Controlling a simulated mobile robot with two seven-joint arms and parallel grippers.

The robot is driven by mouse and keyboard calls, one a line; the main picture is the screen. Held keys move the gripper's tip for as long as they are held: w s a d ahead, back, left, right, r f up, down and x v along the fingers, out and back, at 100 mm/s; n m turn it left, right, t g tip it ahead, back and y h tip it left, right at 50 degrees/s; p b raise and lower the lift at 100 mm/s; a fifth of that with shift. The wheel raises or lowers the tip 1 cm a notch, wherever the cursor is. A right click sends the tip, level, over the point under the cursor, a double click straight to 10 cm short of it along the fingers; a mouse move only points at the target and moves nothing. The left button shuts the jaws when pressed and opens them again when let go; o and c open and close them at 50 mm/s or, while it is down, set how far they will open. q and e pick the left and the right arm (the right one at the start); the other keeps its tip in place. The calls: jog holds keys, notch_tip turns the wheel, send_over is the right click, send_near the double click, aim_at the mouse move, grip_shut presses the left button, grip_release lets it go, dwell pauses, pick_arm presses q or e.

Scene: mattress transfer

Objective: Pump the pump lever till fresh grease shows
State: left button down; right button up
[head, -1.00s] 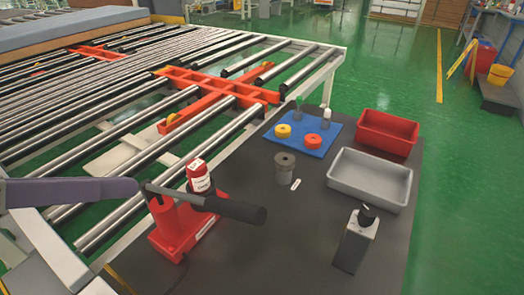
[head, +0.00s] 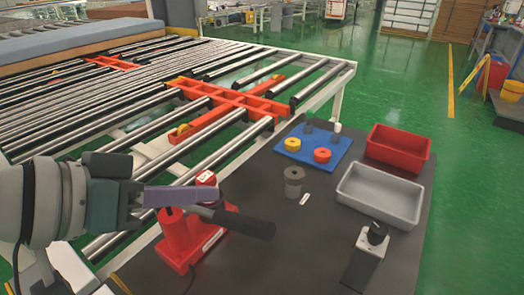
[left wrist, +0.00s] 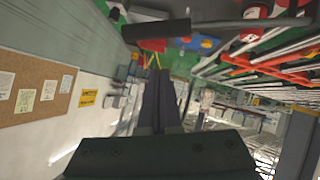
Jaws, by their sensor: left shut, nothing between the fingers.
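The red pump (head: 180,240) stands at the near left of the dark table. Its black pump lever (head: 245,223) sticks out to the right, tilted slightly down. A red and white canister (head: 206,179) sits behind the lever. My left gripper (head: 212,196) is shut and empty, with its fingers over the pump and in front of part of the lever. I cannot tell whether they touch it. In the left wrist view the shut fingers (left wrist: 158,75) point toward the lever (left wrist: 190,28), which crosses near the top. My right gripper is not in view.
A roller conveyor (head: 120,105) runs behind the pump.

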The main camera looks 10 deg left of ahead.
aim_at(219, 215)
pick_arm(q)
jog(key=shift+w+d+f, duration=0.2)
jog(key=shift+d+f, duration=0.15)
jog(key=shift+f, duration=0.4)
jog(key=shift+w+d+f, duration=0.25)
jog(key=shift+d+f, duration=0.15)
jog(key=shift+f, duration=0.35)
jog(key=shift+w+d+f, duration=0.2)
jog(key=shift+d+f, duration=0.15)
jog(key=shift+f, duration=0.4)
